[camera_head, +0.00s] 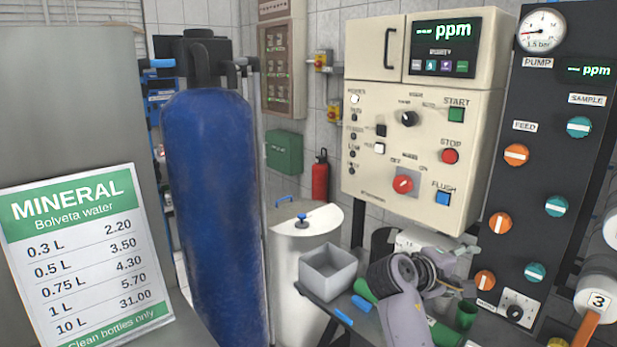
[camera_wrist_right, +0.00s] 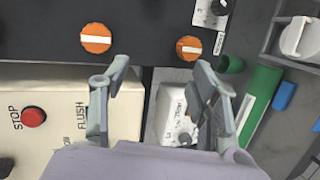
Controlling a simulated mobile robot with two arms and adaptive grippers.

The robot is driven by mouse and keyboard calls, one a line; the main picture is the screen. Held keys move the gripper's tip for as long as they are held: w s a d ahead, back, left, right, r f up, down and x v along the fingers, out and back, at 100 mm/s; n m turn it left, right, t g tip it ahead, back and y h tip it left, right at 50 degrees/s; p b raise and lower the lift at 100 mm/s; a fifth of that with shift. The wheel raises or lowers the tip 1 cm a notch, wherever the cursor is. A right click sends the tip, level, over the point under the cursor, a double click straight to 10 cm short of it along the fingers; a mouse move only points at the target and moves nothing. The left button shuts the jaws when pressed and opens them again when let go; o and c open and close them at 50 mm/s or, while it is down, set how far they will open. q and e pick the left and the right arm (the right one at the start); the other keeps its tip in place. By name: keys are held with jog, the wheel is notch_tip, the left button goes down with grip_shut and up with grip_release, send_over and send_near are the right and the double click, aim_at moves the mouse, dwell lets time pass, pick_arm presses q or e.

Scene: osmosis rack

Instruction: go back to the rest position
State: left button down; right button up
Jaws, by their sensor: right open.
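My right gripper (camera_wrist_right: 162,75) is open in the right wrist view, its two grey fingers apart with nothing between them. In the head view my right gripper (camera_head: 468,256) shows small and partly hidden behind my own wrist, in front of the lower part of the dark valve panel (camera_head: 545,165) and below the cream control box (camera_head: 420,205). The wrist view shows orange knobs (camera_wrist_right: 96,38) beyond the fingers and the red STOP button (camera_wrist_right: 34,117) to their left. My left gripper is not in view.
A grey open bin (camera_head: 330,274), a green bottle (camera_head: 445,334) and a green cup (camera_head: 466,314) are close to my right arm. A blue tank (camera_head: 212,200) and a mineral water price sign (camera_head: 85,255) stand at the left. A white pump (camera_head: 597,290) is at the right edge.

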jog(key=s+a+f+m+y, duration=0.1)
jog(key=s+a+f+y, duration=0.15)
jog(key=s+f, duration=0.65)
jog(key=s+a+f+y, duration=0.1)
jog(key=s+f+y, duration=0.4)
jog(key=f, duration=0.8)
jog(key=s+a+f+m+g+y, duration=0.1)
jog(key=s+a+f+y, duration=0.15)
jog(key=s, duration=0.55)
jog(key=s+a+f+m+g+y, duration=0.15)
jog(key=s+a, duration=0.25)
jog(key=s, duration=0.4)
jog(key=s+a+f+g+y, duration=0.1)
jog(key=s+a+f+y, duration=0.15)
jog(key=s, duration=0.55)
notch_tip(320, 180, down, 27)
jog(key=s+g, duration=0.1)
jog(key=s, duration=0.1)
jog(key=s+d+f+g+h, duration=0.1)
jog(key=s+d+f, duration=0.2)
jog(key=s+f, duration=1.2)
jog(key=shift+s, duration=0.2)
jog(key=shift+n+g, duration=0.25)
